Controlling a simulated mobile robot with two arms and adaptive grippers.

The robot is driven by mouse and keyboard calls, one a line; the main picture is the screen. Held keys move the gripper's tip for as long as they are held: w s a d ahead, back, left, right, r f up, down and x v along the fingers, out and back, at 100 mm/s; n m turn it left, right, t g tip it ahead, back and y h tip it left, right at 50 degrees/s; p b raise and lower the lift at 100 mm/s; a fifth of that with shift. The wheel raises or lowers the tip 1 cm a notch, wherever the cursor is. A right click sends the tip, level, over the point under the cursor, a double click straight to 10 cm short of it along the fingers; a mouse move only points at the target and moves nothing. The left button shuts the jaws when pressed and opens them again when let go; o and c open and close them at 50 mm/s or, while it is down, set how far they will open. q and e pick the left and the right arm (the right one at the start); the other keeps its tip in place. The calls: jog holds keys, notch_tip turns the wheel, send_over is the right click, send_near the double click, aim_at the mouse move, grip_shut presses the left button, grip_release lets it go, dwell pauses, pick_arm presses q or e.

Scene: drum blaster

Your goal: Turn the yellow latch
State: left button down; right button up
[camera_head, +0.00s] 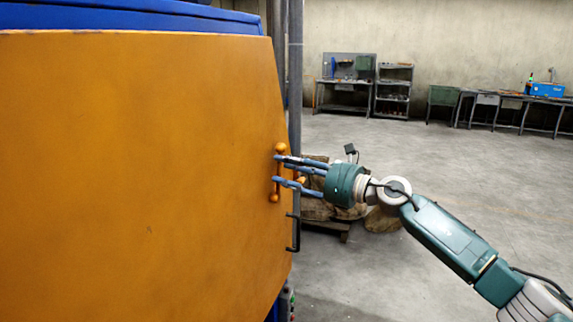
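The yellow latch (275,190) is an orange-yellow handle with rounded ends near the right edge of the large orange door (140,170). It stands nearly upright, its top leaning slightly right. My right gripper (280,171) reaches in from the right. Its blue-grey fingers are spread, one above the other, with their tips at the latch and overlapping its bar in the picture. I cannot tell whether they touch it. The middle of the latch is partly hidden by the fingers. My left gripper is not in view.
A black pull handle (295,233) sits on the door edge just below the latch. A pallet with brown sacks (383,219) stands behind my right gripper. Workbenches (343,95) and shelves (394,90) line the far wall. The concrete floor (470,165) between is mostly clear.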

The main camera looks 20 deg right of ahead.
jog(key=shift+w+a, duration=0.1)
jog(key=shift+w, duration=0.05)
jog(key=shift+c, duration=0.5)
grip_shut()
